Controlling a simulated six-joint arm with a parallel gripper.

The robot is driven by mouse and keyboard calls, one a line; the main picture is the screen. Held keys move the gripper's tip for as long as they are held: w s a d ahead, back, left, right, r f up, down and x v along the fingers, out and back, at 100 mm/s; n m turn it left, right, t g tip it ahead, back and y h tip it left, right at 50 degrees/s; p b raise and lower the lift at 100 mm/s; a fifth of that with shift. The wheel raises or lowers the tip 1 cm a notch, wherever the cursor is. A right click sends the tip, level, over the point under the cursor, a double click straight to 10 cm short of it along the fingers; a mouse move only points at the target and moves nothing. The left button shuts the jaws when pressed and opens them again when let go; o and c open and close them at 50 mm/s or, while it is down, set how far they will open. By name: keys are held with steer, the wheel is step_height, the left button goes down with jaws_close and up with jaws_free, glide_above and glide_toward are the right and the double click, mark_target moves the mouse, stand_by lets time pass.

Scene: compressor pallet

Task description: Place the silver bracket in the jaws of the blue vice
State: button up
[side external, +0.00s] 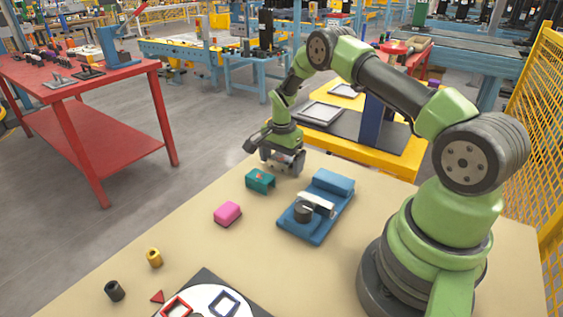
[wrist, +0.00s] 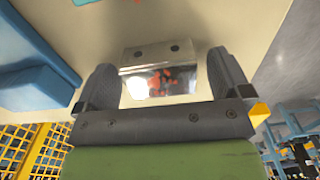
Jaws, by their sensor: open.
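The silver bracket (wrist: 156,56) shows in the wrist view as a shiny angled plate with two dark holes and a mirror-like face. It lies between the two spread fingers of my gripper (wrist: 161,72), which is open. I cannot tell whether the fingers touch it. In the side view my gripper (side external: 283,163) points down at the far edge of the table, and I cannot make out the bracket there. The blue vice (side external: 334,183) stands on the table, nearer than the gripper and to its right, with a silver part and a dark round part on it. Its blue body (wrist: 32,72) shows left in the wrist view.
A teal block (side external: 260,181) sits close to the gripper and the vice. A pink block (side external: 228,213), a yellow cylinder (side external: 154,258) and a dark cylinder (side external: 115,291) stand further left. A white disc (side external: 233,293) with coloured outlines lies at the front. Bare table separates them.

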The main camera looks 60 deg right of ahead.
steer(key=shift+c, duration=0.3)
steer(key=c, duration=1.1)
steer(key=shift+o, duration=0.2)
steer(key=shift+r, duration=0.1)
steer(key=shift+r, duration=0.35)
steer(key=r, duration=0.6)
steer(key=s+r, duration=0.1)
steer(key=r, duration=0.2)
steer(key=shift+a+r, duration=0.1)
steer(key=shift+r, duration=0.05)
steer(key=r, duration=0.2)
glide_above(324, 197)
steer(key=w, duration=0.1)
steer(key=f, duration=0.7)
steer(key=s+f, duration=0.1)
steer(key=f, duration=0.2)
steer(key=shift+f, duration=0.25)
